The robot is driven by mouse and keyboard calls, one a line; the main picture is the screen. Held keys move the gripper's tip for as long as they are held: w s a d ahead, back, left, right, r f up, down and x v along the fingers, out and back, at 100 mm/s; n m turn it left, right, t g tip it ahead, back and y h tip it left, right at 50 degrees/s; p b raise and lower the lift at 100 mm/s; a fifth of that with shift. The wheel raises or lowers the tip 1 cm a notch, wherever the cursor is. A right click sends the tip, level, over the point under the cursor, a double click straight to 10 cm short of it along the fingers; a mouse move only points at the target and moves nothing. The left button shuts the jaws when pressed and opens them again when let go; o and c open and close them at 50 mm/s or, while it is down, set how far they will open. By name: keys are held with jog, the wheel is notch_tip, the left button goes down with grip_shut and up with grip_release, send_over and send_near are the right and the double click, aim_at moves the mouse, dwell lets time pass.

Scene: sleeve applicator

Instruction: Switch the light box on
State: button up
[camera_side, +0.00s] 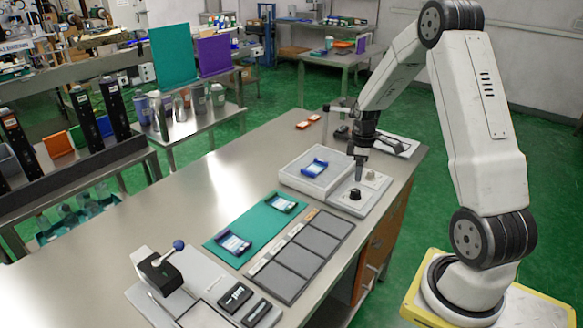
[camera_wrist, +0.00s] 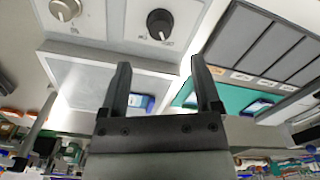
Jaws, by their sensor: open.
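The light box (camera_side: 300,184) is a white, shallow open box at the back right of the bench, with a blue-and-white sleeve (camera_side: 314,168) in it. A pale control panel (camera_side: 376,197) adjoins its right side. The panel carries a black knob (camera_side: 355,195) and a silver knob (camera_side: 371,175). My gripper (camera_side: 360,172) points down above the panel, near the knobs. In the wrist view my gripper (camera_wrist: 160,65) is open and empty; the black knob (camera_wrist: 160,22) and silver knob (camera_wrist: 65,9) lie beyond the fingertips. The small labels by the knobs are unreadable.
A green mat (camera_side: 238,225) with two sleeves and a grey sectioned tray (camera_side: 300,255) lie in front of the light box. A lever device (camera_side: 160,272) stands at the front left. A dark-and-white item (camera_side: 395,145) lies behind the panel.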

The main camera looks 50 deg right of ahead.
aim_at(356, 191)
jog(key=shift+f, duration=3.9)
grip_shut()
